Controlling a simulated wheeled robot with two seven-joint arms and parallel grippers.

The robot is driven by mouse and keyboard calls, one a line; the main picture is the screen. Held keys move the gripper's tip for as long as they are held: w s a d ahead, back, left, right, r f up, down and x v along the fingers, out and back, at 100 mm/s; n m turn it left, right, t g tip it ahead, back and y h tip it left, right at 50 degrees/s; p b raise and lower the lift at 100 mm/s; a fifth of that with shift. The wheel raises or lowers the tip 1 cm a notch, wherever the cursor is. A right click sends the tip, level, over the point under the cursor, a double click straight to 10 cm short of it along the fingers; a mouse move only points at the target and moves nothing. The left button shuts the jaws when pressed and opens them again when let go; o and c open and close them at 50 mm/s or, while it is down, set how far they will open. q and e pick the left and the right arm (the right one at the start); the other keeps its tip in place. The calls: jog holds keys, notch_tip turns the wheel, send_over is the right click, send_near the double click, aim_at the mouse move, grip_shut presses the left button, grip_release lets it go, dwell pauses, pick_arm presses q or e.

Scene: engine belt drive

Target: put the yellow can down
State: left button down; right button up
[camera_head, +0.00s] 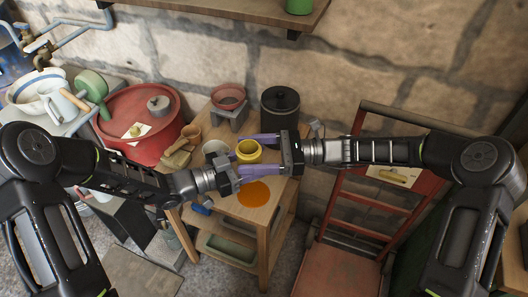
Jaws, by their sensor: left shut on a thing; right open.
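The yellow can (249,156) is above the wooden table (237,211), its open top facing up. My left gripper (236,160) comes in from the lower left and is shut on the can; its fingertips are partly hidden. My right gripper (250,153) comes in from the right and is open, with one purple finger on the far side of the can and one on the near side. Whether the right fingers touch the can cannot be told. An orange round patch (254,194) lies on the table in front of the can.
A pale cup (215,147) stands just left of the can. A black canister (280,108) and a red bowl on a grey stand (229,97) are behind. A red drum (140,110) is at left, a red hand truck (350,235) at right. The table front around the orange patch looks clear.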

jog(key=shift+a, duration=0.1)
jog(key=shift+c, duration=0.3)
jog(key=c, duration=1.5)
pick_arm(q)
jog(key=shift+c, duration=2.2)
grip_release()
pick_arm(e)
grip_shut()
pick_arm(q)
jog(key=shift+a, duration=0.1)
jog(key=v, duration=1.1)
jog(key=shift+s+a, duration=0.25)
jog(key=shift+a, duration=0.1)
jog(key=shift+d, duration=0.1)
